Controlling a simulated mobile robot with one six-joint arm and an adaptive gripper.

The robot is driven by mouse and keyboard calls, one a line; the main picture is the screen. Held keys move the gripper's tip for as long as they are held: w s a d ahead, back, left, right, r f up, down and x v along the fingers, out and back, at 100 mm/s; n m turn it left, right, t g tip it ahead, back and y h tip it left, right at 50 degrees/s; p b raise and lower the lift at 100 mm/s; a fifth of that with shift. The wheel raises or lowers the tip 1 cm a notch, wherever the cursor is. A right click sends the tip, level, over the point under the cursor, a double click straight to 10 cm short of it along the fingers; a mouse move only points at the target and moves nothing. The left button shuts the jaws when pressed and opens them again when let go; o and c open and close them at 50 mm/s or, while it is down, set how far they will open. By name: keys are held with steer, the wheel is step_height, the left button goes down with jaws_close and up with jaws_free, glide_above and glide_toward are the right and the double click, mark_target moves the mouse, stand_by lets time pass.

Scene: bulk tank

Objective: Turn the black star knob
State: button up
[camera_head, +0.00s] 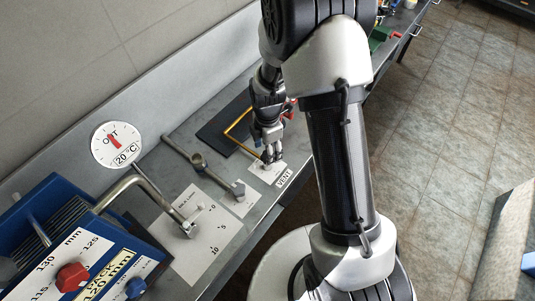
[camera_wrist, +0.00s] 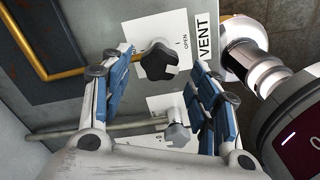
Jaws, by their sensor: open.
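The black star knob (camera_wrist: 160,62) sits on a white plate (camera_wrist: 178,24) marked OPEN, beside a VENT label (camera_wrist: 204,36), in the wrist view. My gripper (camera_wrist: 163,62) is open, with one blue-padded finger on each side of the knob. I see no clear contact between the fingers and the knob. In the head view my gripper (camera_head: 271,156) is over the vent plate (camera_head: 266,173) and points down. The VENT label (camera_head: 284,178) lies beside it. The knob is mostly hidden there by my gripper.
A grey knob (camera_wrist: 177,135) on a second plate is close below the black one. A bent metal pipe (camera_head: 137,186), a dial (camera_head: 117,145) and a blue unit (camera_head: 62,225) stand at left.

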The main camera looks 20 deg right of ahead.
steer(key=shift+f, duration=1.35)
steer(key=c, duration=1)
steer(key=shift+c, duration=0.2)
